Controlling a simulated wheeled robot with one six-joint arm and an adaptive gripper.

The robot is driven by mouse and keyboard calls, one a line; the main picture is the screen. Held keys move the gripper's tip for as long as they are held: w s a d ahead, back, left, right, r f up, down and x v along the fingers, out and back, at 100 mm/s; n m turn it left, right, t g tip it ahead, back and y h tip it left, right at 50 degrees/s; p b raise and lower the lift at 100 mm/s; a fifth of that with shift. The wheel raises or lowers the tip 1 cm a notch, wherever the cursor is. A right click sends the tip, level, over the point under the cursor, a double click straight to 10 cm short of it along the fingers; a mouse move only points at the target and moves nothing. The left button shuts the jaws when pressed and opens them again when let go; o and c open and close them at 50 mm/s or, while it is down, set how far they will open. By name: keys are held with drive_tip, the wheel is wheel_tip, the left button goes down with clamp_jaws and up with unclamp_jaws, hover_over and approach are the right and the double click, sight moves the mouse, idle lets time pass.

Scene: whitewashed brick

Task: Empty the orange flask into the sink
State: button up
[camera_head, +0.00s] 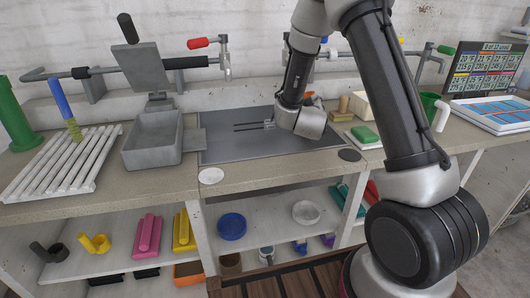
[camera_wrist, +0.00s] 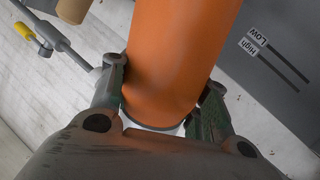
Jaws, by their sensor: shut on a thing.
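The orange flask (camera_wrist: 178,50) fills the middle of the wrist view, with a white part at its near end. My gripper (camera_wrist: 165,100) is shut on it, one finger on each side. The flask's far end runs out of that view. In the head view my arm hides most of the grip, over the dark grey panel. A small orange patch (camera_head: 309,95) shows behind my arm; I cannot tell if it is the flask. A grey open basin (camera_head: 152,152) stands left of the panel; I cannot tell if it is the sink.
The dark panel (camera_head: 225,147) has two slots, marked Low and High in the wrist view. A red-handled tap (camera_head: 200,43) is behind it. A white slatted rack (camera_head: 60,165) is at left, a green mug (camera_head: 430,106) at right. Shelves below hold coloured items.

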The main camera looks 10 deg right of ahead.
drive_tip(key=shift+r, duration=2.6)
